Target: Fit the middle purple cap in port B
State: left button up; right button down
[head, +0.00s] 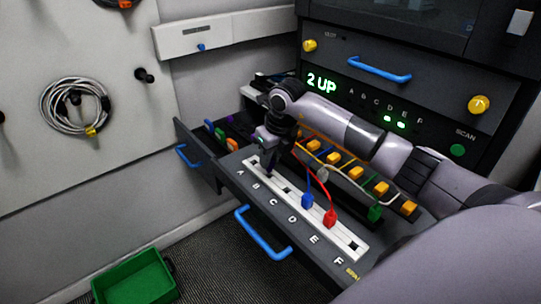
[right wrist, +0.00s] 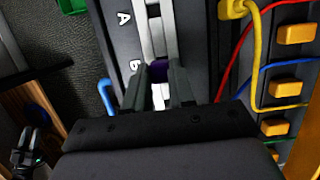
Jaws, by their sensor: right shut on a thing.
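The purple cap (right wrist: 157,70) is between the fingertips of my right gripper (right wrist: 167,82), which is shut on it. In the right wrist view it is over the white port strip, beside the letter B. In the head view my right gripper (head: 269,160) points down at the upper part of the white port strip (head: 297,209), near B. The fingers hide the port there, and I cannot tell whether the cap is seated. A small dark gripper at the lower left of the right wrist view looks like my left gripper (right wrist: 30,146); its jaws are unclear.
A blue plug (head: 308,201) is at D and a red plug (head: 331,217) at E. Orange blocks (head: 382,188) with cables lie right of the strip. An open drawer (head: 190,138) holds coloured pieces. A green bin (head: 135,280) is on the floor.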

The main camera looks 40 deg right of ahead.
jog(key=shift+f+b, duration=0.75)
jog(key=shift+f, duration=0.5)
dwell(1.2)
jog(key=shift+c, duration=2)
grip_release()
jog(key=shift+r+p, duration=2.65)
jog(key=shift+r, duration=0.85)
